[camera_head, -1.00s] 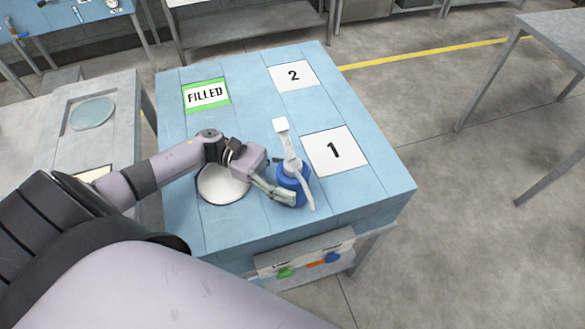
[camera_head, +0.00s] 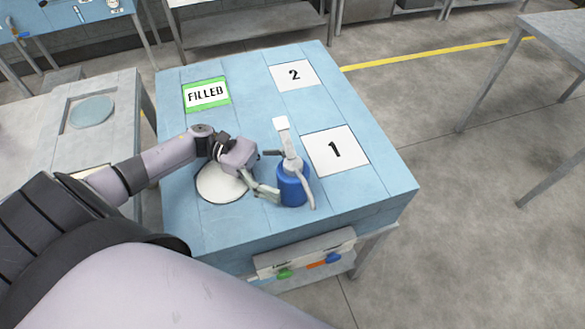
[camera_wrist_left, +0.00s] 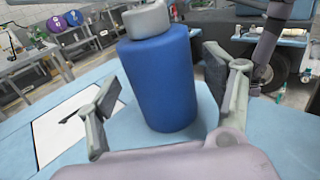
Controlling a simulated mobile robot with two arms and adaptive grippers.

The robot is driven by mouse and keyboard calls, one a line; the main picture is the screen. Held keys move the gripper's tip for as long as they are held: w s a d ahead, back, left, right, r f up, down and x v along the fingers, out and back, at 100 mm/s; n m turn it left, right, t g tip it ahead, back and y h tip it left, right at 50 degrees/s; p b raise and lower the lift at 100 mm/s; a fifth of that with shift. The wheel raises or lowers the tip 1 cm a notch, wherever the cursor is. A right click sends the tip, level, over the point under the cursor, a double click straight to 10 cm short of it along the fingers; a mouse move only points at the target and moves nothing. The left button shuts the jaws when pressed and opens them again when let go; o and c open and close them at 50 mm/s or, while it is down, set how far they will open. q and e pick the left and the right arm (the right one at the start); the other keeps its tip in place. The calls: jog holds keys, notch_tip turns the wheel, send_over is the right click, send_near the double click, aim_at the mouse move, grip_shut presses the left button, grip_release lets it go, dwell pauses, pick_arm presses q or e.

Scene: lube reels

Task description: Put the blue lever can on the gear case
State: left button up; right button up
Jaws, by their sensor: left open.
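The blue lever can (camera_head: 292,186) stands upright on the blue table, just left of the panel marked 1. It has a grey-white top and a long pale lever. My left gripper (camera_head: 272,174) is open at the can's left side, its fingers pointing toward it. In the left wrist view the can's blue body (camera_wrist_left: 162,85) shows between the spread fingers, with a gap on each side. My right gripper is not in view. I cannot make out a gear case for certain.
A white disc (camera_head: 219,184) lies under my left wrist. A pale bench (camera_head: 125,90) stands left. A drawer-like box (camera_head: 303,255) hangs at the front.

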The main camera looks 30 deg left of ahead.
pick_arm(q)
jog(key=a+b, duration=0.1)
jog(key=a, duration=0.4)
jog(key=a+b, duration=0.1)
jog(key=a, duration=0.2)
jog(key=shift+s+a+f+b, duration=0.15)
jog(key=shift+s+a+b, duration=0.05)
jog(key=shift+s+b, duration=0.15)
jog(key=shift+a, duration=0.5)
